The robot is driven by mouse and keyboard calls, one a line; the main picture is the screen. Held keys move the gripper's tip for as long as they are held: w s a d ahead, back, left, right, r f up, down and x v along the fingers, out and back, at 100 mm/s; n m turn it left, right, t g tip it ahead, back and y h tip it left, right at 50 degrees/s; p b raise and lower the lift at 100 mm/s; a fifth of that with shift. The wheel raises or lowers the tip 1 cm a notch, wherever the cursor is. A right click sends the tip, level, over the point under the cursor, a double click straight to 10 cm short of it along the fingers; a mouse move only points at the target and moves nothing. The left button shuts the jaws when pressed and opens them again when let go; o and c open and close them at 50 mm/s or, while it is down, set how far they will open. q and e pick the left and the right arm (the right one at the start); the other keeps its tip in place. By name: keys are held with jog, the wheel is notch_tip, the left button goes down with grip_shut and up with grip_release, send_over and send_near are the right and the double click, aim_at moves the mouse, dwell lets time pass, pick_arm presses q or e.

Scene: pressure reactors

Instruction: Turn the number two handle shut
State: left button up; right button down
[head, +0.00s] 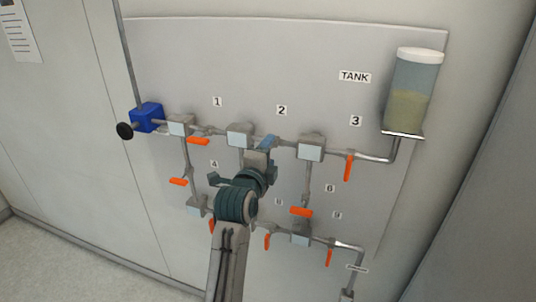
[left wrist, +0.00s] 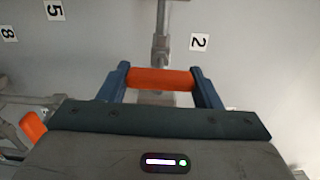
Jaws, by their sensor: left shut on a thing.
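My left gripper (head: 267,142) reaches up to the pipe below the label 2 (head: 282,110) on the wall panel, and it hides the number two handle in the head view. In the left wrist view, the orange number two handle (left wrist: 161,78) lies between the two blue fingers of this gripper (left wrist: 163,84), which is shut on it. There the handle spans from finger to finger, crosswise to the grey pipe (left wrist: 160,45) behind it. The label 2 (left wrist: 199,42) shows beside that pipe. My right gripper is not in view.
Other orange handles are close by: number one (head: 198,141) to the left, number three (head: 348,167) to the right, number six (head: 301,212) below. A tank (head: 411,90) stands at upper right, a blue block (head: 147,117) at left. Pipes and grey blocks cross the panel.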

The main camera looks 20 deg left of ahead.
pick_arm(q)
jog(key=o, duration=1)
jog(key=shift+w+r, duration=0.1)
jog(key=shift+r, duration=0.1)
jog(key=shift+c, duration=0.2)
jog(key=shift+o, duration=0.2)
jog(key=shift+w+f, duration=0.1)
jog(key=shift+f, duration=0.1)
jog(key=s+p, duration=0.2)
jog(key=s, duration=0.8)
jog(key=shift+s+a+p, duration=0.25)
jog(key=shift+s+p, duration=0.05)
jog(key=shift+s, duration=0.1)
